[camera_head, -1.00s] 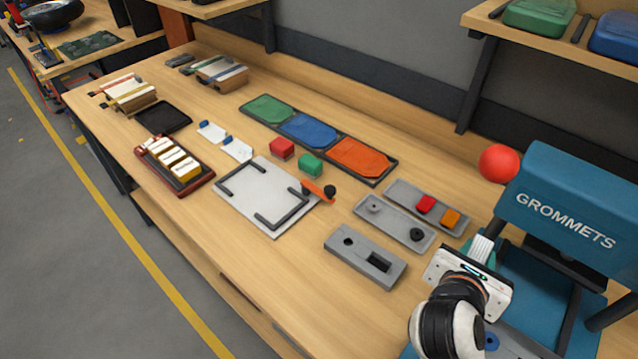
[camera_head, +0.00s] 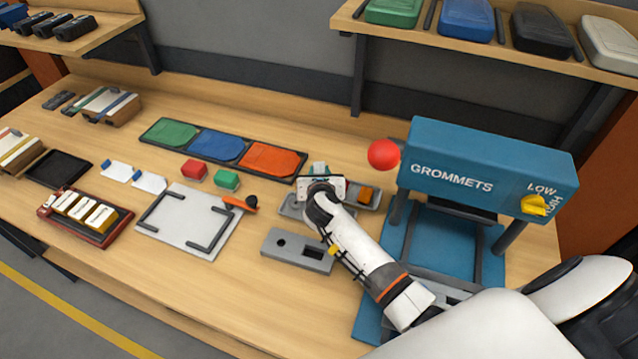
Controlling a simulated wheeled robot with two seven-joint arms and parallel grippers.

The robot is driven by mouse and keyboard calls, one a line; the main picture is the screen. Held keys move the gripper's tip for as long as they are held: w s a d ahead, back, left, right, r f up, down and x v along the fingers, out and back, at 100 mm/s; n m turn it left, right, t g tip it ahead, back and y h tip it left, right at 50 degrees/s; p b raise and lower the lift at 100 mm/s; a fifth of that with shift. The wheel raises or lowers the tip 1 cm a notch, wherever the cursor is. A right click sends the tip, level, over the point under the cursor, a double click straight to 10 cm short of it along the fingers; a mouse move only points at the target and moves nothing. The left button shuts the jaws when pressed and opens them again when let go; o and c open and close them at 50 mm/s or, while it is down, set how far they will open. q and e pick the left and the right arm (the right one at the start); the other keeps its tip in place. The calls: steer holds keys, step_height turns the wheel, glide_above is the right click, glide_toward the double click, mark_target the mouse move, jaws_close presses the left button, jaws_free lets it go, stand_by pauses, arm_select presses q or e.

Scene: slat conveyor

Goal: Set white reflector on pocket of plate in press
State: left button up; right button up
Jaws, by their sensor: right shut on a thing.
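My right gripper (camera_head: 320,176) is over the small grey trays, left of the blue press (camera_head: 480,170). It is shut on a small pale piece, taken to be the white reflector, mostly hidden behind the gripper body. Only a grey strip of the plate (camera_head: 457,289) shows low in the press, beside my right arm; its pocket is hidden. The press frame stands over its blue base (camera_head: 437,245). My left gripper is not in view.
An orange block (camera_head: 368,194) sits in a grey tray partly covered by my gripper. A grey block with a hole and slot (camera_head: 297,250) lies in front. A red ball (camera_head: 384,154) is at the press's left. A white board with black corners (camera_head: 187,222) lies further left.

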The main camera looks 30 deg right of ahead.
steer(key=shift+f, duration=2.35)
steer(key=shift+f+b, duration=0.15)
steer(key=shift+b, duration=0.15)
steer(key=o, duration=0.7)
steer(key=shift+c, duration=0.2)
steer(key=shift+s+a+r, duration=0.1)
steer(key=shift+s+r, duration=0.05)
steer(key=shift+r, duration=0.1)
steer(key=v, duration=1.1)
steer(key=shift+s+r, duration=0.15)
steer(key=shift+s, duration=0.1)
